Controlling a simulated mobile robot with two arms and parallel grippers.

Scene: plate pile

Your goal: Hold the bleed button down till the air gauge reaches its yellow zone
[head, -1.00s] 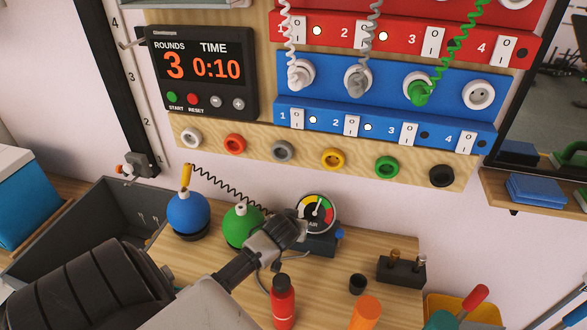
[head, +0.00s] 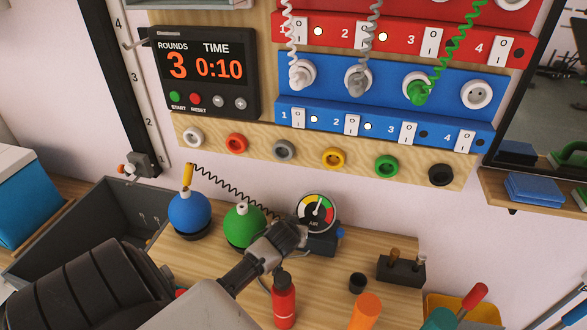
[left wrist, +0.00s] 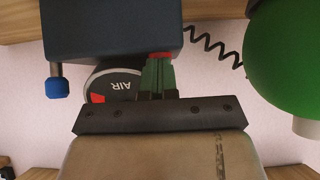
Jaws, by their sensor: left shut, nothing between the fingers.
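The round air gauge (head: 316,212) stands on a dark pump box (head: 322,245) at the back of the bench. A blue knob (head: 340,233) sits on the box's right side and also shows in the left wrist view (left wrist: 57,90). My left gripper (head: 300,237) is shut and empty, its fingertips (left wrist: 157,62) at the box beside the gauge. A small red patch (left wrist: 160,55) shows at the tips; whether it is the bleed button, pressed or not, I cannot tell. My right gripper is out of view.
A green ball (head: 243,226) and a blue ball (head: 188,213) stand left of the gauge. A red bottle (head: 283,302), a black cup (head: 357,284) and a dark block with pegs (head: 401,270) stand in front and right. A coiled black cord (head: 226,184) runs behind.

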